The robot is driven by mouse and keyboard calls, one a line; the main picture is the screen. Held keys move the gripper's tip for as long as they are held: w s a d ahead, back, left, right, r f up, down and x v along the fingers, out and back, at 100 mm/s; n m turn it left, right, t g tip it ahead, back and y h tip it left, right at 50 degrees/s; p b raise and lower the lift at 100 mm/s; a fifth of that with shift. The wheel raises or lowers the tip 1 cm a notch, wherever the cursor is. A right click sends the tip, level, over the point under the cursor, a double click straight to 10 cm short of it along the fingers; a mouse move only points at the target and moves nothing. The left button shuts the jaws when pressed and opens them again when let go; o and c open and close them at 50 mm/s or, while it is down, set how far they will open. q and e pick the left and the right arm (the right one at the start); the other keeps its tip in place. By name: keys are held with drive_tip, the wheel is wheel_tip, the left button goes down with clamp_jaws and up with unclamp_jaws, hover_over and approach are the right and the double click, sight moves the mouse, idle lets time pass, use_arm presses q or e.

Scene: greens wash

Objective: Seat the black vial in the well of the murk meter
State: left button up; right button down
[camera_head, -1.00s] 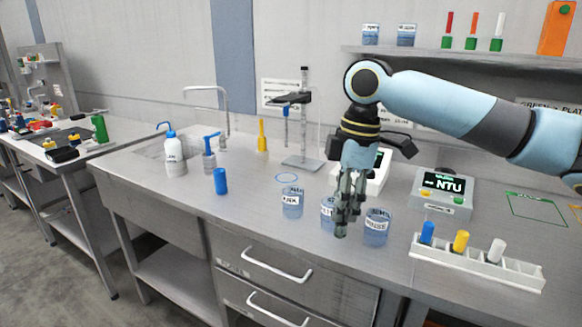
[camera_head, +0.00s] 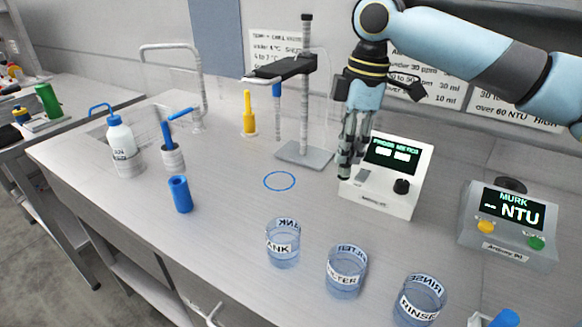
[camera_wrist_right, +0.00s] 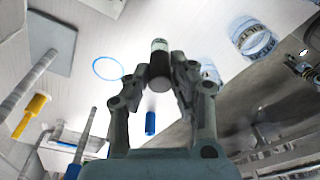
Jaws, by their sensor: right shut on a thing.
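My right gripper (camera_head: 345,165) hangs from the upper right in the head view, in front of the probe meter's left side. In the right wrist view its fingers (camera_wrist_right: 160,75) are shut on the black vial (camera_wrist_right: 158,72), which has a black end towards the palm and a pale, glassy far end. The murk meter (camera_head: 508,228) is a grey box at the right with an NTU screen and yellow and green buttons. A dark round part (camera_head: 510,184) is on its top; I cannot see into a well.
The probe meter (camera_head: 385,190) stands behind the gripper. Beakers marked blank (camera_head: 283,250), filter (camera_head: 345,278) and rinse (camera_head: 418,305) line the front. A blue cap (camera_head: 505,318) shows at the bottom edge.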

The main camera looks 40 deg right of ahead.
drive_tip(key=w+f, duration=0.7)
drive_tip(key=w+a+f, duration=0.1)
drive_tip(key=w+f, duration=0.2)
drive_tip(key=w, duration=0.1)
drive_tip(key=shift+f, duration=0.3)
use_arm(q)
drive_tip(key=shift+s, duration=0.3)
use_arm(e)
drive_tip(key=shift+a, duration=0.1)
drive_tip(key=c, duration=1.1)
unclamp_jaws()
drive_tip(key=shift+f, duration=0.1)
drive_tip(key=shift+c, duration=0.2)
